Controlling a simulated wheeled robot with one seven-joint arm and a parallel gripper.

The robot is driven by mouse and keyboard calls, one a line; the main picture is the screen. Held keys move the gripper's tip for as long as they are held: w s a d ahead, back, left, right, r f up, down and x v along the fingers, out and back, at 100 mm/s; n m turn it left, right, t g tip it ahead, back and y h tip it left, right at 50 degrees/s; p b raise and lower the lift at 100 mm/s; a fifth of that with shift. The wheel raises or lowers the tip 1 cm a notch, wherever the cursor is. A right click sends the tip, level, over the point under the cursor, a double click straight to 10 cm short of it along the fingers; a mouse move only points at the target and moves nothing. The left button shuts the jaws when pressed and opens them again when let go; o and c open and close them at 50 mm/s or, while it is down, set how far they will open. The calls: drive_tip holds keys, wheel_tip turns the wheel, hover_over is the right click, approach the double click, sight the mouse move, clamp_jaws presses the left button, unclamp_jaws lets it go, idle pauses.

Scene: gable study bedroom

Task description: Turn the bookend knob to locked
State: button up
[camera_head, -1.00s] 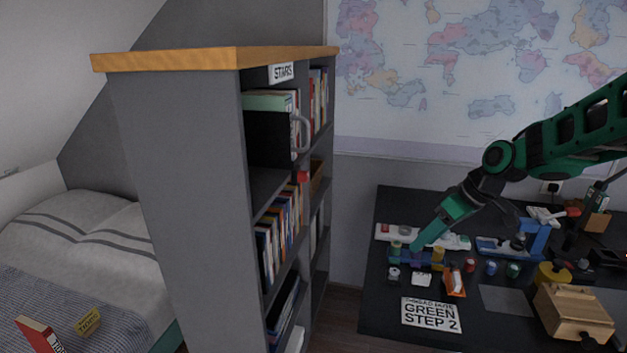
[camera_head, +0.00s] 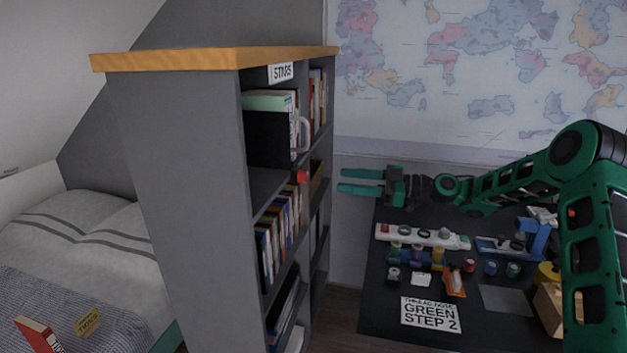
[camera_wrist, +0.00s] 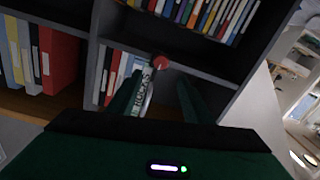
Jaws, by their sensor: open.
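A small red knob (camera_head: 303,176) shows at the shelf edge of the grey bookcase, below a grey curved handle-like piece (camera_head: 304,134). In the wrist view the red knob (camera_wrist: 160,62) is just beyond and between my fingertips, at a shelf edge above a label reading ROCKS (camera_wrist: 146,80). My gripper (camera_head: 342,180) is open and empty, its two green fingers pointing left toward the bookcase. In the head view it is right of the knob with a gap. The wrist view shows the open gripper (camera_wrist: 157,88) too. Any lock marking on the knob is too small to read.
The bookcase (camera_head: 180,180) holds rows of books and a STARS label (camera_head: 281,72). A dark desk (camera_head: 385,315) with many small items and a GREEN STEP 2 card (camera_head: 431,314) stands at the right. A bed (camera_head: 75,240) is at the left.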

sight(303, 176)
drive_tip(key=x, duration=1)
drive_tip(key=shift+a, duration=0.3)
drive_tip(key=c, duration=1.1)
